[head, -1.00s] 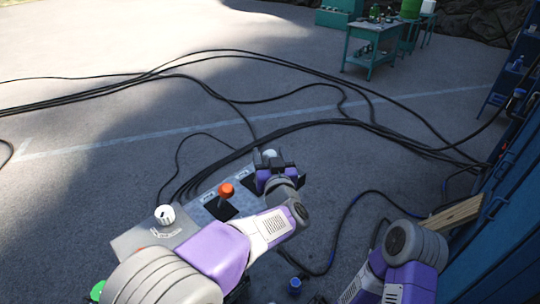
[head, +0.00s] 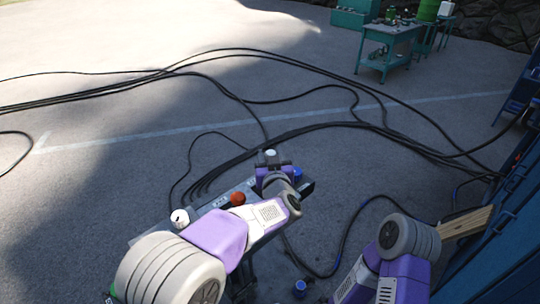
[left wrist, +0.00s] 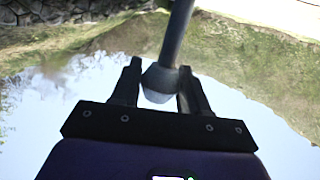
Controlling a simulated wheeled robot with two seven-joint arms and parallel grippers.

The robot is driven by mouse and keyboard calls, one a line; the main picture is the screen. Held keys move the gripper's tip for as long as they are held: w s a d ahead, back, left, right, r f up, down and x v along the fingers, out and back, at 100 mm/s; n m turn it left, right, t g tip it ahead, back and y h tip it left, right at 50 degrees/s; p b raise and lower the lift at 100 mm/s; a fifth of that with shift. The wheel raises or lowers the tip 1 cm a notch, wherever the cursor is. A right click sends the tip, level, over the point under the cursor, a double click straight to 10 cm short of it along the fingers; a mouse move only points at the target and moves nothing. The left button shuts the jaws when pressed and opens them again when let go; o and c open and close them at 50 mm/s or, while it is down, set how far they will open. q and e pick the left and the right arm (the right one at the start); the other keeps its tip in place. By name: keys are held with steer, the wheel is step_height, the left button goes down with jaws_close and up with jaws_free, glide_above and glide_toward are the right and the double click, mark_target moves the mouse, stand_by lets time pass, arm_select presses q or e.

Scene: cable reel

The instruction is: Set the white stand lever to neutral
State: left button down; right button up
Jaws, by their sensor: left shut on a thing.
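My left gripper (head: 272,170) is at the far end of the grey control stand (head: 203,207), shut on the white stand lever. The lever's white knob (head: 270,153) shows just past the fingers in the head view. In the left wrist view the lever (left wrist: 160,84) has a grey tapered knob between the two fingers (left wrist: 158,88), with its dark rod running up out of the picture. The lever's base is hidden behind my gripper and arm. My right arm is at the lower right, but its gripper is out of view.
On the stand are an orange-red knob (head: 237,198), a white knob (head: 180,217) and a blue knob (head: 297,173) close beside my left gripper. Black cables (head: 330,125) cross the floor. A blue cabinet (head: 500,235) and a wooden plank (head: 467,222) stand at the right.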

arm_select(q)
steer(key=shift+w+a+r, duration=0.45)
steer(key=shift+w+a, duration=0.25)
steer(key=shift+w, duration=0.15)
steer(key=c, duration=0.9)
jaws_free()
steer(key=shift+c, duration=0.2)
steer(key=o, duration=0.3)
steer(key=shift+o, duration=0.2)
steer(key=shift+f, duration=0.15)
steer(key=shift+s, duration=0.1)
